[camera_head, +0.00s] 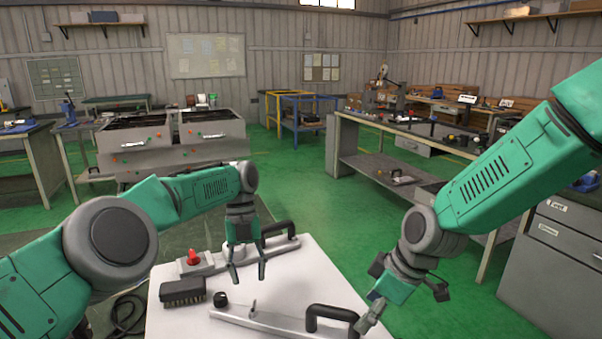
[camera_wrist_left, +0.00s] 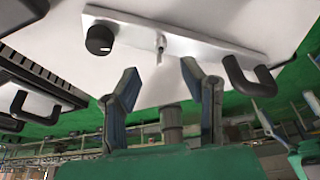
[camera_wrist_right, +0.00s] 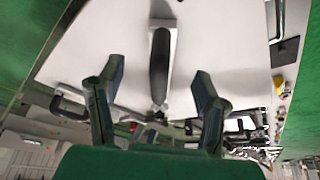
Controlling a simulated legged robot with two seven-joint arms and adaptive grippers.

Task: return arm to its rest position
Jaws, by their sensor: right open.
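My left gripper (camera_head: 247,275) hangs open and empty above the white table, between the two metal bars. In the left wrist view its fingers (camera_wrist_left: 160,85) are apart with nothing between them. My right gripper (camera_head: 405,308) is at the table's right edge, beside the near bar's black handle (camera_head: 330,318). It is open, and the right wrist view shows its spread fingers (camera_wrist_right: 155,88) with a black handle (camera_wrist_right: 159,65) beyond them. The near bar (camera_head: 265,322) also carries a black knob (camera_head: 220,299) and a small metal lever.
The far bar (camera_head: 215,262) has a red button (camera_head: 193,257) and a black handle (camera_head: 278,234). A black brush (camera_head: 182,291) lies at the table's left. A dark cable (camera_head: 125,315) is on the left. A grey drawer cabinet (camera_head: 555,265) stands right; green floor lies between.

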